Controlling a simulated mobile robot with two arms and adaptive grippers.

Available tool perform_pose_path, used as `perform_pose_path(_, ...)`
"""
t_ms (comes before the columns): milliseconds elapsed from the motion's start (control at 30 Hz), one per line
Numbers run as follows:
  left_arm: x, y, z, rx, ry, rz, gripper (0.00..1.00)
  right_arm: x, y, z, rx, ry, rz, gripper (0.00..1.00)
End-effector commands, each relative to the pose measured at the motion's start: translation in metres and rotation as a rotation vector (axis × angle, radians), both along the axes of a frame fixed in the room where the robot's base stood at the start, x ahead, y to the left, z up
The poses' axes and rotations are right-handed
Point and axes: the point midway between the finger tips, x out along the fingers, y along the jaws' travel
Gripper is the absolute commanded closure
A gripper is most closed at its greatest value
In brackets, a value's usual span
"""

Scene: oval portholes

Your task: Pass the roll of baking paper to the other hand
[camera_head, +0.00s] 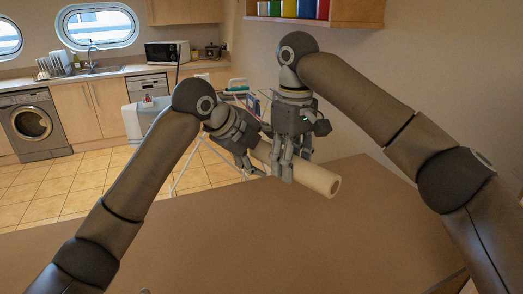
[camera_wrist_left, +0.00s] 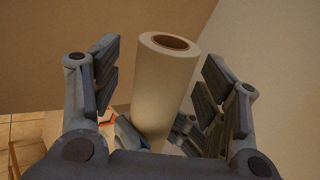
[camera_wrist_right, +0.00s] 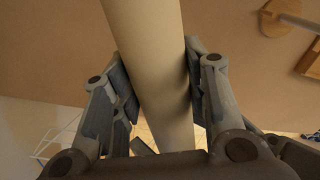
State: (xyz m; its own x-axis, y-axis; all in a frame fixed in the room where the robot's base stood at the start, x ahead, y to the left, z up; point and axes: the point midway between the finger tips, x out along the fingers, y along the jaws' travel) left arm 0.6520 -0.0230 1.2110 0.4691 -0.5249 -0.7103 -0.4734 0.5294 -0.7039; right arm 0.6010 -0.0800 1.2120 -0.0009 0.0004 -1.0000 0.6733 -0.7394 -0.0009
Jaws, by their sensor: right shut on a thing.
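The roll of baking paper (camera_head: 317,179) is a pale cream tube with a brown hollow core. It is held above the brown table, its open end pointing to the lower right in the head view. My right gripper (camera_head: 281,172) is shut on the roll near its middle; in the right wrist view, its fingers (camera_wrist_right: 160,95) press both sides of the roll (camera_wrist_right: 147,45). My left gripper (camera_head: 254,160) is at the roll's far part, left of the right gripper. In the left wrist view, its fingers (camera_wrist_left: 168,92) stand open around the roll (camera_wrist_left: 163,85), with gaps on both sides.
The brown table (camera_head: 240,240) below is mostly clear. Behind it are a drying rack (camera_head: 205,160), a tiled floor, a washing machine (camera_head: 37,125) and a counter with a microwave (camera_head: 167,53). The two grippers are very close together.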

Motion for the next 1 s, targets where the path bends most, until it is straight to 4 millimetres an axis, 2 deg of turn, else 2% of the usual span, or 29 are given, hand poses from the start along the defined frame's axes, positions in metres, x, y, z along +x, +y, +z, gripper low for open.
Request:
perform_pose_path(67, 0.0, 0.0002, 0.0001, 0.0, 0.0, 0.0, 0.42, 0.0, 0.0001, 0.0004, 0.001, -0.001, 0.0, 0.86)
perform_pose_path(400, -0.0003, 0.0004, 0.0001, 0.001, 0.001, 0.0, 0.85, 0.0001, -0.0001, 0.0006, 0.0, -0.001, -0.001, 0.86)
perform_pose_path(433, -0.0002, 0.0003, 0.0006, 0.0, 0.0, 0.0, 0.86, 0.0002, -0.0002, 0.0006, 0.0, -0.001, -0.001, 0.56)
perform_pose_path(600, -0.0002, 0.0003, 0.0006, -0.001, -0.001, 0.0, 0.86, 0.0002, -0.0002, 0.0005, 0.0, -0.001, -0.001, 0.34)
perform_pose_path(1000, -0.0001, 0.0003, 0.0011, -0.001, -0.001, 0.0, 0.86, 0.0001, 0.0001, 0.0036, -0.001, -0.001, 0.0, 0.34)
